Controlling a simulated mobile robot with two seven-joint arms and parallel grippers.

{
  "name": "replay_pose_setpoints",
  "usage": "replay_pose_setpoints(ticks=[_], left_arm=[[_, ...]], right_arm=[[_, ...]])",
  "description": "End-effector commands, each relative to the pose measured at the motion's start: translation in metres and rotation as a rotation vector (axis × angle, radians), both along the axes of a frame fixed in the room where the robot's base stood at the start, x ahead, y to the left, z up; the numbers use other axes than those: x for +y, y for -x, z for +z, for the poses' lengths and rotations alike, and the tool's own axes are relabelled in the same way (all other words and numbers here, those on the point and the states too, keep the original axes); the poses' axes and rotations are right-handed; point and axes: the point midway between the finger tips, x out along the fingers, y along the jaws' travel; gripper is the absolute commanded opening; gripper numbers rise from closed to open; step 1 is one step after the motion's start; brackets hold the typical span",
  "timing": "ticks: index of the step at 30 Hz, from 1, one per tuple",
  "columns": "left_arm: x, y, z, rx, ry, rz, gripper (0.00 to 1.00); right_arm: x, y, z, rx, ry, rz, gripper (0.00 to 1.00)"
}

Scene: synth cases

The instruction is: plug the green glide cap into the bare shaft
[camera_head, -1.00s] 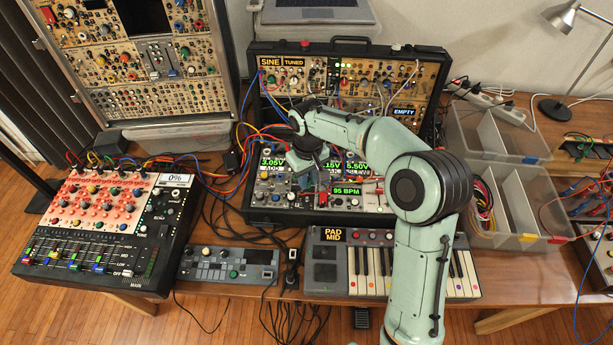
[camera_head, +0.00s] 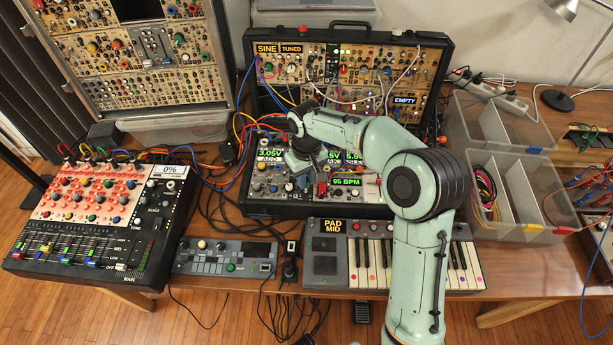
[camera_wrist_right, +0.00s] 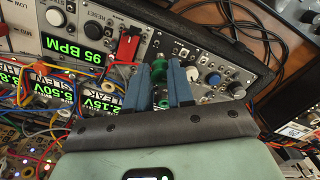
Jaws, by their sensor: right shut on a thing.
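In the right wrist view my right gripper (camera_wrist_right: 158,72) has its two blue fingers closed around a small green cap (camera_wrist_right: 159,69) at the tips. The fingers hang over a grey module panel. A second green round part (camera_wrist_right: 163,104) shows between the fingers nearer the palm; I cannot tell what it belongs to. In the head view the right gripper (camera_head: 303,170) is over the lower panel of the open synth case (camera_head: 430,62), partly hidden by its own wrist. I cannot make out the bare shaft. The left gripper is in neither view.
Beside the fingers are a red part (camera_wrist_right: 128,45), a 95 BPM display (camera_wrist_right: 80,50) and several knobs and jacks. Patch cables (camera_head: 232,155) loop left of the case. A mixer (camera_head: 150,235), a keyboard (camera_head: 325,268) and clear bins (camera_head: 545,232) surround it.

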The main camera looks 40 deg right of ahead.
Motion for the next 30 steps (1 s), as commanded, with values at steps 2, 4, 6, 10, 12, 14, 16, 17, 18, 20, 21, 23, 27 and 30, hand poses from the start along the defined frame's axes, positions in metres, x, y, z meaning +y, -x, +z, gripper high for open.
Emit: replay_pose_setpoints(ticks=[2, 4, 6, 10, 12, 14, 16, 17, 18, 20, 21, 23, 27, 30], left_arm=[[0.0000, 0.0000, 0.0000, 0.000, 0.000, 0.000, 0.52], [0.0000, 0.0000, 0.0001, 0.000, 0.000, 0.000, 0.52], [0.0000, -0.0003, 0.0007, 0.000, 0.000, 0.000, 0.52], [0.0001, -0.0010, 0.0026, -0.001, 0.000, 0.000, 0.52], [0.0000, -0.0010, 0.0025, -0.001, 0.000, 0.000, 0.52], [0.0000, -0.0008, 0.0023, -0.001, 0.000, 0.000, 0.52], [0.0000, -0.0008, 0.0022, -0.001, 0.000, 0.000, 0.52], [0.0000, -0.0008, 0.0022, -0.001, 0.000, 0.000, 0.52], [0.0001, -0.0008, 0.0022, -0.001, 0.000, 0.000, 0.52], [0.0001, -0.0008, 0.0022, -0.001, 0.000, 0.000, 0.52], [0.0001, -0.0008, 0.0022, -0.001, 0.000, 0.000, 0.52], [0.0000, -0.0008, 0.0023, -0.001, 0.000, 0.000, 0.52], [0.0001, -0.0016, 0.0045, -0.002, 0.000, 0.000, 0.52], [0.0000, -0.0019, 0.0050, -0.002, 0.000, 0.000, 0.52]], right_arm=[[0.0000, 0.0000, 0.0000, 0.000, 0.000, 0.000, 0.00], [0.0000, 0.0000, 0.0000, 0.000, 0.000, 0.000, 0.00], [0.0000, 0.0001, 0.0002, 0.000, 0.000, 0.000, 0.00], [-0.0003, 0.0002, 0.0004, 0.001, 0.001, 0.000, 0.00], [-0.0003, 0.0003, 0.0001, 0.000, 0.000, 0.000, 0.00], [-0.0003, 0.0003, -0.0001, 0.000, 0.000, 0.000, 0.00], [-0.0003, 0.0003, -0.0002, 0.001, 0.000, 0.000, 0.00], [-0.0002, 0.0003, -0.0002, 0.000, 0.000, 0.000, 0.00], [-0.0002, 0.0003, -0.0002, 0.000, 0.000, 0.000, 0.00], [-0.0002, 0.0003, -0.0001, 0.000, 0.000, 0.000, 0.00], [-0.0002, 0.0002, -0.0001, 0.000, 0.000, 0.000, 0.00], [-0.0002, 0.0002, -0.0001, 0.000, 0.000, 0.000, 0.00], [0.0004, -0.0002, 0.0005, 0.000, 0.000, -0.003, 0.00], [0.0006, -0.0005, 0.0003, -0.001, 0.000, -0.004, 0.00]])
